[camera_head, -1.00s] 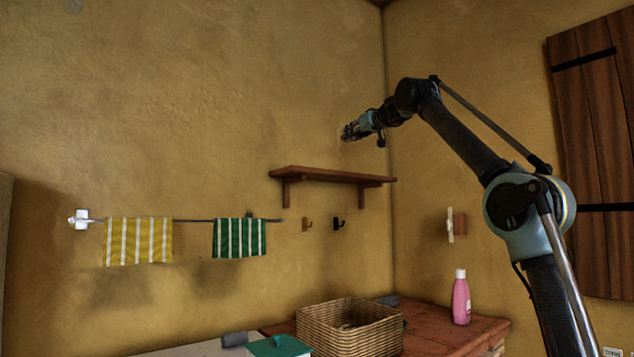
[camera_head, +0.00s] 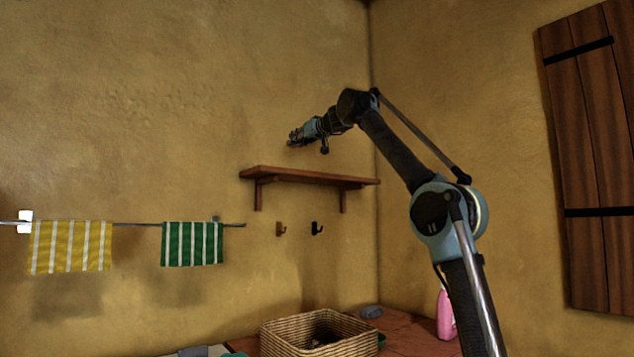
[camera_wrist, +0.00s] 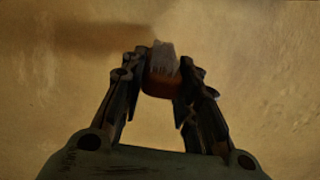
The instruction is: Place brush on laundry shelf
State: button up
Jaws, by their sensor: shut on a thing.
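The brush (camera_wrist: 163,62) is between my gripper's fingers in the wrist view, with grey bristles pointing away and an orange-brown body partly hidden by the fingers. My gripper (camera_wrist: 162,85) is shut on it. In the head view my gripper (camera_head: 293,138) is above the wooden laundry shelf (camera_head: 310,178), clear of it, in front of the yellow wall. The brush is too small to make out in the head view. The shelf is a brown plank on two brackets, and its top looks empty from this low angle.
Two hooks (camera_head: 317,228) hang under the shelf. A rail at left holds a yellow striped towel (camera_head: 71,246) and a green striped towel (camera_head: 192,243). Below are a wicker basket (camera_head: 318,335) and a pink bottle (camera_head: 445,315), partly behind my arm. A wooden shutter (camera_head: 585,160) is at right.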

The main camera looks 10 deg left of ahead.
jog(key=shift+s+f, duration=0.1)
jog(key=shift+f, duration=4.9)
jog(key=o, duration=1.1)
jog(key=shift+o, duration=0.2)
jog(key=shift+s, duration=0.1)
jog(key=v, duration=1.2)
